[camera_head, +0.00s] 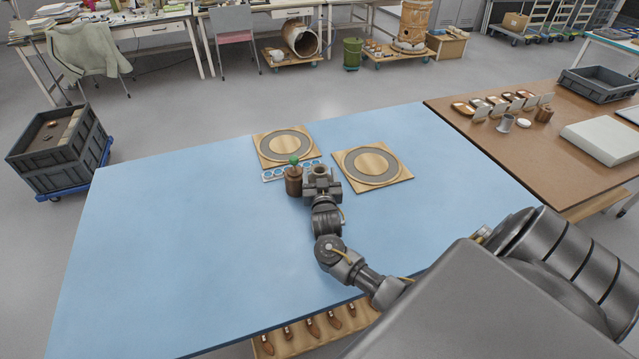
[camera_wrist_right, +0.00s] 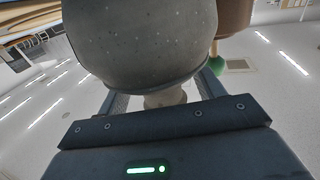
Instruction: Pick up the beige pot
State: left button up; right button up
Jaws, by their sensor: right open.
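The beige pot (camera_head: 321,169) stands near the middle of the blue table, partly hidden by my right gripper. Its round, speckled body (camera_wrist_right: 140,40) looks grey in shade and fills the top of the right wrist view, which appears upside down. A paler neck (camera_wrist_right: 165,97) shows below it. My right gripper (camera_head: 321,182) is at the pot's near side. In the wrist view my right gripper (camera_wrist_right: 160,98) is open, with a finger on each side of the pot's neck. I cannot tell whether they touch it. My left gripper is not in view.
A brown pot (camera_head: 293,184) with a green ball (camera_head: 294,160) on a stick stands close left of the gripper. Two wooden boards with grey rings (camera_head: 287,146) (camera_head: 372,165) lie behind and to the right. The table's left and front are clear.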

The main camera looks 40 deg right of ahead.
jog(key=shift+x, duration=0.9)
jog(key=shift+c, duration=0.2)
grip_shut()
